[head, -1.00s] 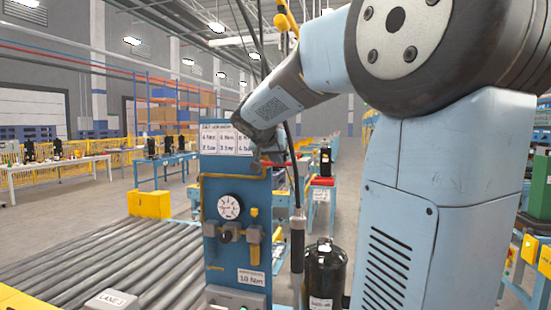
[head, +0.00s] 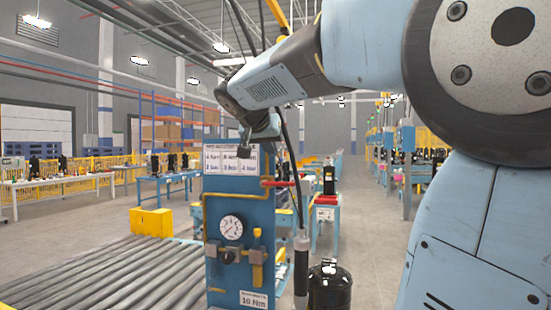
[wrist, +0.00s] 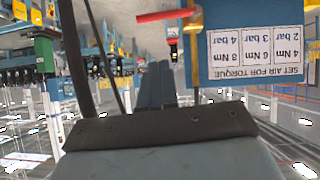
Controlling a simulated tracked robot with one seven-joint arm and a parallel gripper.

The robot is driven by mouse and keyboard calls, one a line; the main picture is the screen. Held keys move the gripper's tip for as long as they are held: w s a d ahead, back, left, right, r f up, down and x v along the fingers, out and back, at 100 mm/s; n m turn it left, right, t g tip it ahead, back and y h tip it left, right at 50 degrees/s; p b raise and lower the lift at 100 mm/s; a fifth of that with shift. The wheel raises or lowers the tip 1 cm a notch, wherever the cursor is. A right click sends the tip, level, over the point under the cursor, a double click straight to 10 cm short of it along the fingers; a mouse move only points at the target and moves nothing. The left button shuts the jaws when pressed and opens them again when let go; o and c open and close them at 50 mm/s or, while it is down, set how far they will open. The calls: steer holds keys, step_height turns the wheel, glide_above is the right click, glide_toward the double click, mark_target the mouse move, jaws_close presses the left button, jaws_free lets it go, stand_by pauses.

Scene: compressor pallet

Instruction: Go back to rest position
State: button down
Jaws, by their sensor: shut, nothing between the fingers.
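My gripper (head: 246,150) shows small and partly foreshortened in the head view, under the end of my raised arm. It is in front of the top of the blue tool panel. In the wrist view its two blue-grey fingers (wrist: 156,68) lie side by side, shut with nothing between them. That view is upside down, with the panel's torque card (wrist: 256,56) beside the fingers. I cannot tell the exact gap between gripper and panel.
The blue panel (head: 213,272) carries a gauge (head: 231,227). A dark tool (head: 301,275) hangs by a cable close to its right, beside a black compressor (head: 329,287). A roller conveyor (head: 110,275) runs at left, with a yellow block (head: 151,222) behind it.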

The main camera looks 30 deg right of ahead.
steer(key=shift+s+a+r, duration=0.3)
steer(key=shift+s, duration=0.05)
stand_by(0.3)
steer(key=s+a+f+n+g+y, duration=0.1)
steer(key=s+a+f+n+y, duration=0.3)
steer(key=s+f, duration=0.7)
steer(key=s+a+f+n+g+y, duration=0.1)
steer(key=s+a+f+n+y, duration=0.3)
steer(key=s+f, duration=0.7)
step_height(320, 180, down, 4)
steer(key=shift+s+a+f, duration=0.1)
steer(key=shift+s+a, duration=0.05)
steer(key=shift+a, duration=0.25)
